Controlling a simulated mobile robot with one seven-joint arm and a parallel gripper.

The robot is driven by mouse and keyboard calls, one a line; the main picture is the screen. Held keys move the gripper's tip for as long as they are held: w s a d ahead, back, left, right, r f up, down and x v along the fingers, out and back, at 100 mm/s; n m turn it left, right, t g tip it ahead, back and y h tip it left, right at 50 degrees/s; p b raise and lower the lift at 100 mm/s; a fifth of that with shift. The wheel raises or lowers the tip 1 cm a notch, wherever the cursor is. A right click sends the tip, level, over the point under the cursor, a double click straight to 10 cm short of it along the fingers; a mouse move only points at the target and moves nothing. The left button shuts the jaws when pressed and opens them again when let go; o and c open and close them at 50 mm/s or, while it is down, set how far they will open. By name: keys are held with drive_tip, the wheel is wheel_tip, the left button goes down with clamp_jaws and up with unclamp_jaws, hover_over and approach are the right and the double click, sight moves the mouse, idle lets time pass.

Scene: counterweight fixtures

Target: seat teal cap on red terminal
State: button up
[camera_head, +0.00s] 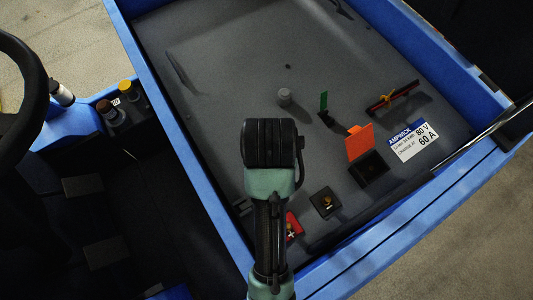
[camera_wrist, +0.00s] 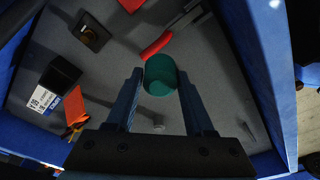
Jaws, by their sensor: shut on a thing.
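The teal cap (camera_wrist: 160,78) is a round cup between my gripper's fingertips in the wrist view. My gripper (camera_wrist: 160,84) is shut on it, with one finger on each side, above the grey tray floor. In the head view my wrist hides the cap and the fingers. The red terminal (camera_head: 293,227) is a red block with a white plus mark and a brassy stud, partly covered by my arm. It also shows at the top edge of the wrist view (camera_wrist: 130,4), cut off. The cap is apart from it.
A black terminal (camera_head: 325,203) stands right of the red one. A black box (camera_head: 370,168) with an orange flap (camera_head: 360,142), a green upright piece (camera_head: 323,101) and a grey knob (camera_head: 284,97) stand farther off. A red curved piece (camera_wrist: 157,44) lies near the cap. Blue walls (camera_head: 180,135) border the tray.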

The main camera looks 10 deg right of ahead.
drive_tip(key=s+d, duration=0.2)
drive_tip(key=s, duration=0.7)
drive_tip(key=shift+s, duration=0.35)
drive_tip(key=shift+d+f+b, duration=0.1)
drive_tip(key=shift+b, duration=0.2)
drive_tip(key=shift+f+b, duration=1.6)
drive_tip(key=shift+f, duration=1.25)
drive_tip(key=shift+p, duration=1)
drive_tip(key=shift+f, duration=0.1)
drive_tip(key=shift+f+b, duration=0.6)
drive_tip(key=shift+f, duration=0.55)
drive_tip(key=shift+f, duration=0.95)
drive_tip(key=o, duration=0.9)
